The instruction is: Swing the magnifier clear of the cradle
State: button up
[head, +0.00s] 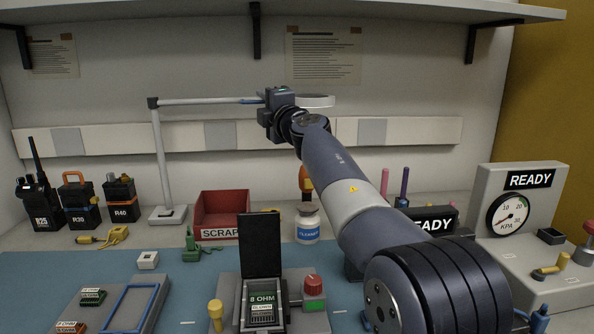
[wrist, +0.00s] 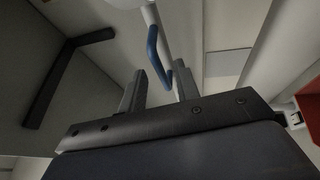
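The magnifier has a grey post and a pale horizontal arm (head: 200,101) at back left. Its round white head (head: 316,101) shows partly behind my gripper (head: 266,97). A blue handle on the arm (head: 249,101) reaches toward the gripper. In the wrist view my gripper (wrist: 160,88) has its fingers apart, with the blue handle (wrist: 154,48) between them. The handle lies close to the right finger; I cannot tell whether they touch. The cradle (head: 283,310) stands at the front middle, its dark lid (head: 259,246) upright and a module marked 8 OHM (head: 262,299) inside.
A red scrap bin (head: 221,214) and a cleaner bottle (head: 307,227) stand behind the cradle. A gauge panel (head: 509,214) reading READY stands at right. A shelf (head: 390,14) runs overhead.

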jog(key=shift+p+x, duration=0.5)
jog(key=shift+x, duration=1)
jog(key=shift+s+d+f, duration=0.1)
jog(key=shift+s+f, duration=0.05)
